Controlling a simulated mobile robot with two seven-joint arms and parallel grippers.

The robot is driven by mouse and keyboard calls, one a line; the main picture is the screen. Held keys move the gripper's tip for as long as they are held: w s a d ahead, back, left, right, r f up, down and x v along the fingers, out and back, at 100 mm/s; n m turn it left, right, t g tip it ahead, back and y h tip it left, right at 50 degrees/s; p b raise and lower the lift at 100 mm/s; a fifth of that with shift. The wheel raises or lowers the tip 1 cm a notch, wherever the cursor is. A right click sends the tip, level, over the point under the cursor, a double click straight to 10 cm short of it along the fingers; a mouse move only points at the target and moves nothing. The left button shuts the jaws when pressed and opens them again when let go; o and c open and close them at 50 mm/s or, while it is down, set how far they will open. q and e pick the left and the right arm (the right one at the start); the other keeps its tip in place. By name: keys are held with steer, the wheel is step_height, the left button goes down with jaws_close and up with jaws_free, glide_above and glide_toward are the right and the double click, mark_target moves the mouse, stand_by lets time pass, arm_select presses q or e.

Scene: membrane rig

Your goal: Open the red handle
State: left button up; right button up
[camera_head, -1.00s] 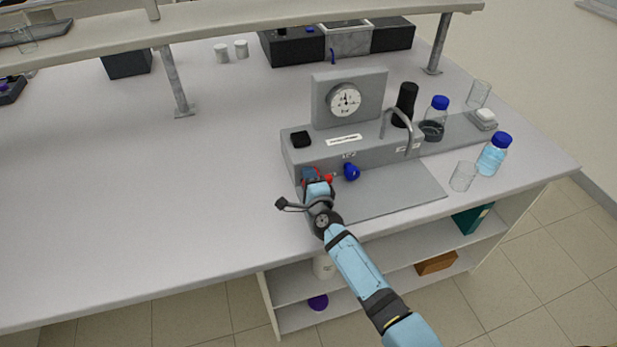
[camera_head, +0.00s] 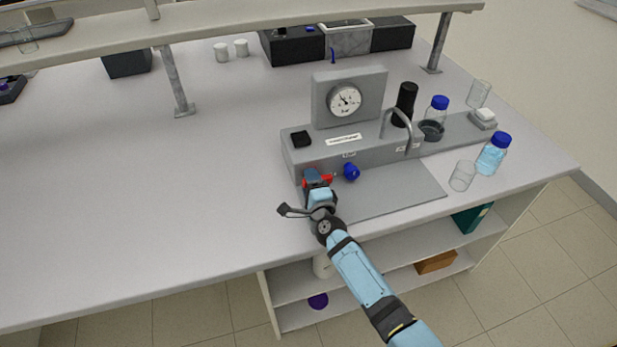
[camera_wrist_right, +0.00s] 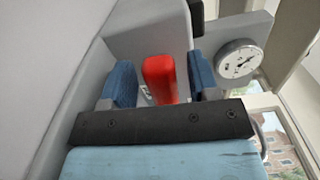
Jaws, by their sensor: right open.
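The red handle (camera_head: 326,178) is on the front of the grey rig (camera_head: 345,150), left of a blue knob (camera_head: 351,172). My right gripper (camera_head: 312,178) is at the handle, partly covering it in the head view. In the right wrist view, the red handle (camera_wrist_right: 160,79) stands between the two blue fingers of the right gripper (camera_wrist_right: 160,82). The fingers are open, with a narrow gap visible on each side of the handle. The gauge (camera_head: 345,100) on the rig has its needle pointing to the upper left. My left gripper is not in view.
A grey plate (camera_head: 400,192) lies in front of the rig. A clear beaker (camera_head: 462,176) and a blue-capped bottle (camera_head: 490,155) stand to the right. A curved grey tube (camera_head: 396,122) rises from the rig.

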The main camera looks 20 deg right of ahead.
steer(key=s+p, duration=0.2)
steer(key=s, duration=1)
steer(key=shift+d, duration=0.2)
steer(key=shift+s, duration=0.1)
